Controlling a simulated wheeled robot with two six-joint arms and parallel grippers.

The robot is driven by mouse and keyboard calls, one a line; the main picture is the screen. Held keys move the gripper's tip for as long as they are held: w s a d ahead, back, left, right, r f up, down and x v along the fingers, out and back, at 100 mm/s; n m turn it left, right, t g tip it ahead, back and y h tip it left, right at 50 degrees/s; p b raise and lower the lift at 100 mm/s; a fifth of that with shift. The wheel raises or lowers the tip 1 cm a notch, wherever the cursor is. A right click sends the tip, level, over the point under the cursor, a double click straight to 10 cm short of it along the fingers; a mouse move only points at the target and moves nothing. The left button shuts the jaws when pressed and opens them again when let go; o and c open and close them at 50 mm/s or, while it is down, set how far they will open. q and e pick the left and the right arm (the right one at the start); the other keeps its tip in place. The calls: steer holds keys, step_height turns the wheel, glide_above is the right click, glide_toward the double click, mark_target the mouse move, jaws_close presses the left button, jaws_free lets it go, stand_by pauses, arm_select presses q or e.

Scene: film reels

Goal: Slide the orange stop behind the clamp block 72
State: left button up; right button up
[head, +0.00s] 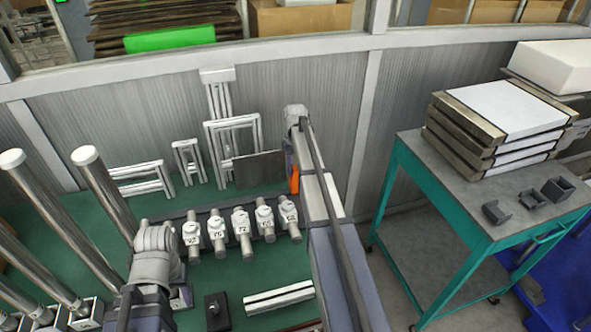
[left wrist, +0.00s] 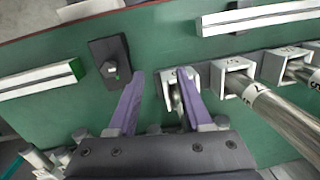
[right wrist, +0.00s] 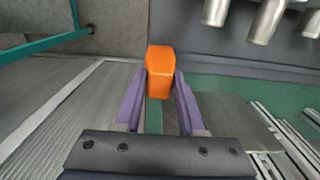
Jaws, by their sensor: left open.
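The orange stop (head: 294,180) is beside my right arm, at the right end of the row of clamp blocks. In the right wrist view the orange stop (right wrist: 160,72) is between the fingers of my right gripper (right wrist: 160,82), which are shut on its sides. Clamp block 72 (head: 242,229) is the middle of several white numbered blocks on a dark rail; its label is small. My left gripper (left wrist: 160,75) is open and empty, with a small white holder (left wrist: 170,77) near its right finger. My right gripper is mostly hidden by my arm in the head view.
Posts (head: 110,195) stand in holders at the left. White frames (head: 235,122) and a grey plate (head: 258,168) are behind the clamp row. A dark block (head: 216,310) and a white bar (head: 278,298) lie in front. A teal trolley (head: 440,195) stands right.

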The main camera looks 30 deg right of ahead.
jaws_close()
stand_by(1.1)
